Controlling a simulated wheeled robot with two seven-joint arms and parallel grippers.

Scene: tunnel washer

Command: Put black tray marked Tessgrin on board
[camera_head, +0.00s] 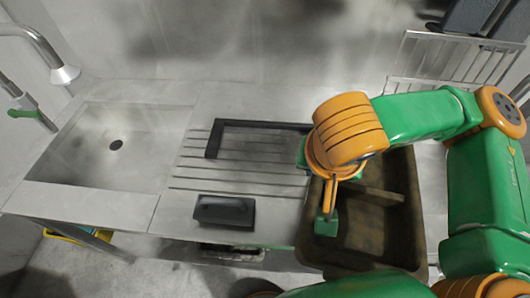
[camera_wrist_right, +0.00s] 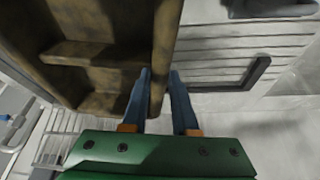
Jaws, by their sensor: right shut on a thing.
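A dark brown, grimy open tray (camera_head: 408,239) with a cross divider is at the right end of the grooved draining board (camera_head: 180,183). It also fills the upper left of the right wrist view (camera_wrist_right: 88,24). No marking is readable on it. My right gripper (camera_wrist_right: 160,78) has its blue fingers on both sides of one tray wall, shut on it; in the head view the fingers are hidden. I cannot tell whether the tray rests on something. A thin black angled frame (camera_head: 212,142) lies on the board, partly hidden by my right arm. My left gripper is not in view.
A small black block (camera_head: 224,210) sits at the board's front edge. A sink basin (camera_head: 120,150) with a tap (camera_head: 64,74) is at the left. A wire rack (camera_head: 450,60) stands behind at the right. The grooved middle of the board is largely clear.

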